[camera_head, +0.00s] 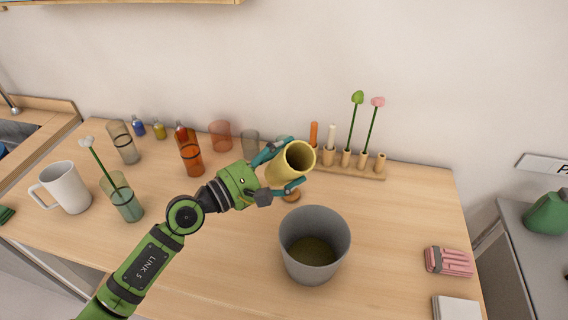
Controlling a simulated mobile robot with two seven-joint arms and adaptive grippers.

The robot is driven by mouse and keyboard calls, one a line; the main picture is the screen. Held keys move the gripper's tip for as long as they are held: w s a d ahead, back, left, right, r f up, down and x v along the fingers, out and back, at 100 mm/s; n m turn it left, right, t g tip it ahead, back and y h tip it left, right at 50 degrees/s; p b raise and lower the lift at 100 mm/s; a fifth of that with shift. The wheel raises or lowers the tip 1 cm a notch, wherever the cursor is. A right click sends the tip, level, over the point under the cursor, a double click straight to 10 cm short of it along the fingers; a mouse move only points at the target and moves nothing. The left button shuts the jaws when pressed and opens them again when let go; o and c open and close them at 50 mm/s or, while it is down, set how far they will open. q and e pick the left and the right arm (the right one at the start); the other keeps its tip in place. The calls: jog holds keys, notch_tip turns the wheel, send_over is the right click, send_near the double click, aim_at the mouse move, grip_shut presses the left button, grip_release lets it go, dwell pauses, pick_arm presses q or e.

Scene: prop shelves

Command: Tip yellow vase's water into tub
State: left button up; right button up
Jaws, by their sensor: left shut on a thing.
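The yellow vase (276,172) is a plain cylinder, held above the table and tilted so that its open mouth faces toward the camera. My left gripper (280,168) is shut on the vase, with its teal fingers on either side. The grey tub (318,266) stands upright on the table, below and to the right of the vase. Its mouth is open and a dark brownish content shows at the bottom. I cannot make out water in the vase or any stream. My right gripper is not in view.
At the left stand a white mug (67,189), a teal glass with a white flower (127,204) and an orange bottle (190,156). A wooden rack (370,173) with flowers stands behind. A pink bundle (448,262) lies at the right. The table around the tub is mostly clear.

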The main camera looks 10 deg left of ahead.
pick_arm(q)
jog(key=shift+s+d+r+n+p, duration=0.1)
jog(key=shift+r+n+p, duration=0.25)
jog(key=shift+p, duration=0.4)
jog(key=shift+s+d+n+p, duration=0.1)
jog(key=shift+s+n+p, duration=0.05)
jog(key=shift+n+p, duration=0.45)
jog(key=shift+s+d+n+p, duration=0.1)
jog(key=shift+n+p, duration=0.35)
jog(key=shift+p, duration=0.1)
jog(key=shift+f, duration=0.2)
jog(key=b, duration=0.4)
jog(key=shift+f, duration=0.15)
jog(key=shift+w+a+r+n, duration=0.2)
jog(key=shift+w+a+n, duration=0.05)
jog(key=shift+w+n, duration=0.15)
jog(key=shift+a+n+p, duration=0.2)
jog(key=shift+n+p, duration=0.55)
jog(key=shift+n, duration=0.05)
jog(key=shift+w+a+f+n, duration=0.1)
jog(key=shift+w+f+n, duration=0.1)
jog(key=shift+n, duration=0.1)
jog(key=shift+w+a+f+n+y+p, duration=0.3)
jog(key=shift+w+a+n+p, duration=0.2)
jog(key=shift+n, duration=0.2)
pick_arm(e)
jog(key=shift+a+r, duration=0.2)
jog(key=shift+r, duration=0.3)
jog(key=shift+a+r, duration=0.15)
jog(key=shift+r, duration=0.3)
